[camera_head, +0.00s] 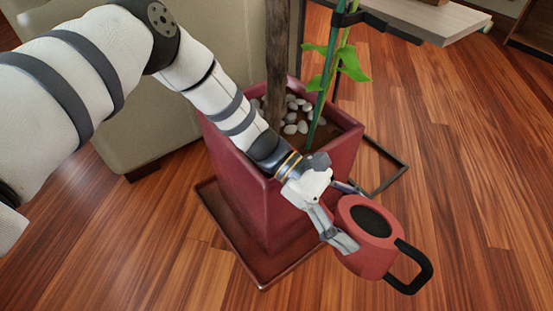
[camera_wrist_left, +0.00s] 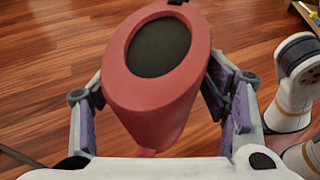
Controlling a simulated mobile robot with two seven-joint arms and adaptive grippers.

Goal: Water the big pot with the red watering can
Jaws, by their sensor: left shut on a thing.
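The red watering can (camera_head: 366,256) has a dark opening and a black handle that points right in the head view. My left gripper (camera_head: 346,217) is shut on the can's body and holds it in the air, in front and to the right of the pot. In the left wrist view the can (camera_wrist_left: 150,100) sits between the two fingers (camera_wrist_left: 165,105). The big pot (camera_head: 253,185) is a tall square red planter on a red saucer (camera_head: 225,238). It holds soil, white pebbles, a trunk and a green stem with leaves. My left arm passes over its near rim. My right gripper is not in view.
A beige sofa (camera_head: 130,125) stands behind and left of the pot. A light table (camera_head: 420,22) is at the back right, with a thin black metal frame (camera_head: 393,172) on the floor beside the pot. The wooden floor on the right is clear.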

